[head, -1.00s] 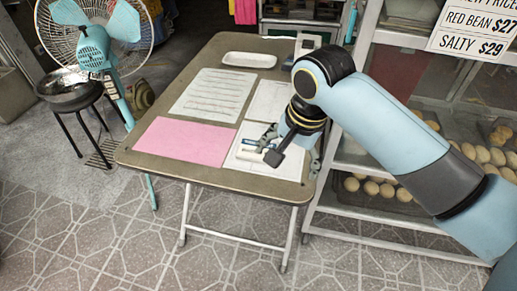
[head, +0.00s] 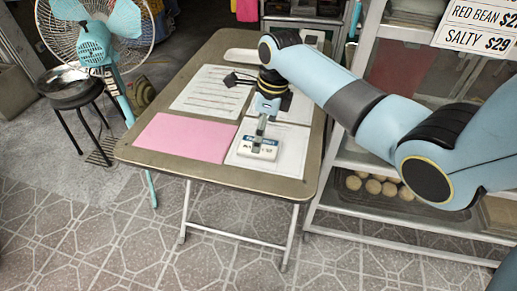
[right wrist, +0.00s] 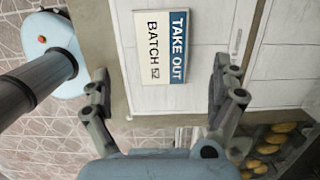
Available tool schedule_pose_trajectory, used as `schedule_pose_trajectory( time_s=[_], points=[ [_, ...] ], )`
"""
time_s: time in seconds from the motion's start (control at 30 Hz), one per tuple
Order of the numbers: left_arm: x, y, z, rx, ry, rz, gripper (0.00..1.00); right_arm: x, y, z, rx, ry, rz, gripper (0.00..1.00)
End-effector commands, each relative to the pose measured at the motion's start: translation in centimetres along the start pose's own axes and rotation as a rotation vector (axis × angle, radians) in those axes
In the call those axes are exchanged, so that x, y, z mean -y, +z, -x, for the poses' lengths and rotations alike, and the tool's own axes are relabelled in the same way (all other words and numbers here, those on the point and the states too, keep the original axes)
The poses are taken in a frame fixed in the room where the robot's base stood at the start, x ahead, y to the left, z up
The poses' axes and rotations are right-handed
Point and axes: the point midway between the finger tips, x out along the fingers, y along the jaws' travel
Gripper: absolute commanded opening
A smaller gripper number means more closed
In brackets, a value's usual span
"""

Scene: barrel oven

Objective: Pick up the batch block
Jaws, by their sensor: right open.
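The batch block (head: 258,148) is a small white block with a blue band. It lies on a white sheet at the table's near right. In the right wrist view the block (right wrist: 160,47) shows "TAKE OUT" and "BATCH 52" on its face. My right gripper (head: 262,128) points down over the block's far side. In the right wrist view its open fingers (right wrist: 160,78) stand apart with nothing between the tips, and the block appears beyond them, roughly centred. The exact height gap is hard to tell. My left gripper is not in view.
The brown folding table (head: 225,178) also bears a pink sheet (head: 185,137), white papers (head: 208,90) and a white tray (head: 246,55). A rack with buns (head: 370,186) stands close on the right. A fan (head: 95,45) and a stool (head: 75,90) stand left.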

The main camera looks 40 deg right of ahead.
Motion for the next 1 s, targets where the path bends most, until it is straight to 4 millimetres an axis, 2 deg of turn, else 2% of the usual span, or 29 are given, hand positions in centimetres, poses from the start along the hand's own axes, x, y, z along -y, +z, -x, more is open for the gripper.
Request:
schedule_pose_trajectory(
  time_s=[0.3,0.4,0.63,1.0],
  points=[
    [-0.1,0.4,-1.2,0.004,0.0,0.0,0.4,0.2,0.0,-4.5,-0.001,0.001,0.001,0.94],
    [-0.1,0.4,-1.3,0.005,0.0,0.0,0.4,0.2,0.0,-5.2,-0.001,0.001,0.001,0.94],
    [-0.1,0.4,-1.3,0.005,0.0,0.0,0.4,0.2,0.0,-5.2,0.0,-0.001,0.002,0.93],
    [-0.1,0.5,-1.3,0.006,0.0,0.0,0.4,0.2,0.0,-5.2,-0.001,-0.001,0.002,0.45]
  ],
)
